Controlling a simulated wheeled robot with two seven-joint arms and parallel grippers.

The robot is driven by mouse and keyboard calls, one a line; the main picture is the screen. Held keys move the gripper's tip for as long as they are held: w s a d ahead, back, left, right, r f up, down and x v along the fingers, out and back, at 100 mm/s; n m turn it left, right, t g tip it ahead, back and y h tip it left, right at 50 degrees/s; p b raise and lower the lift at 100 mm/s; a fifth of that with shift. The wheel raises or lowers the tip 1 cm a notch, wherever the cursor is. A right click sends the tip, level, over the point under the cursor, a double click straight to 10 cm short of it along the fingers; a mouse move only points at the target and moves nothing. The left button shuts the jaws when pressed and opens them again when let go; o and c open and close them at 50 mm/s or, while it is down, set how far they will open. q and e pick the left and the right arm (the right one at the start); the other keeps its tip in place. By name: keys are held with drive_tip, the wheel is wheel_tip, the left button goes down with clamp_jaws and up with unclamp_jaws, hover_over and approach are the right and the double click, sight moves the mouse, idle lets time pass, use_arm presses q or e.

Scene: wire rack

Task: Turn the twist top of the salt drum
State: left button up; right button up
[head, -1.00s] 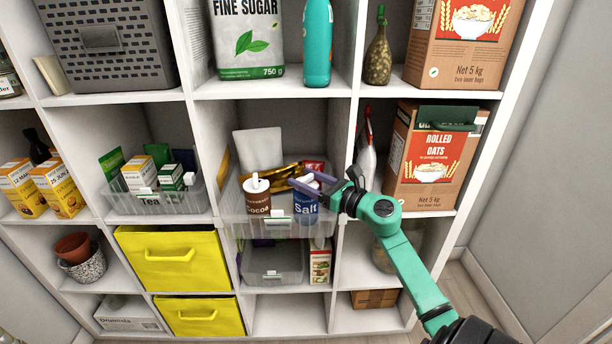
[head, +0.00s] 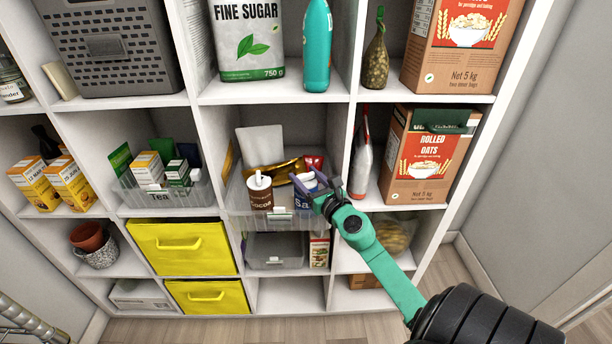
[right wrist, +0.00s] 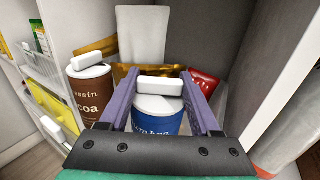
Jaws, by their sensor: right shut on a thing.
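The salt drum (head: 303,203) is a blue drum with a white top, standing in a clear bin on the middle shelf. My right gripper (head: 307,178) reaches it from the right and hides part of its label. In the right wrist view, the white twist top with its raised bar (right wrist: 160,88) lies between the two purple fingers, above the blue body (right wrist: 158,125). The gripper is shut on the twist top; the exact finger contact is hard to see. The drum looks upright. My left gripper is not in view.
A brown cocoa drum (head: 260,193) with a white top stands close to the left of the salt. Gold and red packets (right wrist: 204,82) lie behind it. The clear bin (head: 250,221) surrounds them. A rolled oats box (head: 424,160) stands in the compartment to the right.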

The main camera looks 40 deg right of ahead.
drive_tip(key=o, duration=1.1)
drive_tip(key=shift+s+a+f, duration=0.1)
drive_tip(key=shift+s, duration=0.45)
drive_tip(key=s+b, duration=0.2)
drive_tip(key=s, duration=0.2)
drive_tip(key=s+a+b, duration=0.1)
drive_tip(key=s, duration=0.4)
drive_tip(key=s+a+b, duration=0.1)
drive_tip(key=s+b, duration=0.1)
drive_tip(key=s, duration=0.2)
drive_tip(key=shift+s+b, duration=0.15)
drive_tip(key=shift+b, duration=0.2)
